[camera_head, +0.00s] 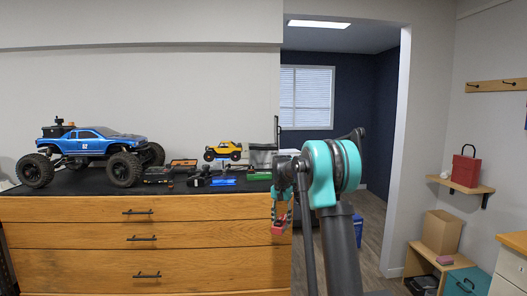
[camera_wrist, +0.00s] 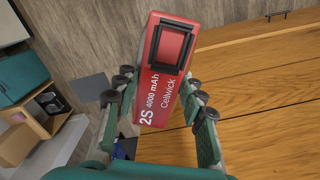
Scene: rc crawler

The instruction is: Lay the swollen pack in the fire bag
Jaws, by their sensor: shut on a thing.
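A red pack marked "2S 4000 mAh Cellwick" (camera_wrist: 168,92) with a black-framed end sits between the fingers of my gripper (camera_wrist: 158,95), which is shut on it. In the head view my gripper (camera_head: 281,203) hangs down in front of the dresser's right end, with the red pack (camera_head: 279,226) below it, clear of the dresser top. I cannot tell from these views whether the pack is swollen. A red bag-like thing with a dark handle (camera_head: 467,171) stands on the right wall shelf. I cannot tell whether it is the fire bag.
A wooden dresser (camera_head: 130,236) has a dark top carrying a blue truck (camera_head: 92,140), a yellow crawler (camera_head: 224,151), a blue block (camera_head: 223,181) and small parts. A grey thing (camera_head: 262,152) is partly hidden by my arm. A cardboard box (camera_head: 441,231) and teal bin (camera_head: 466,283) are right.

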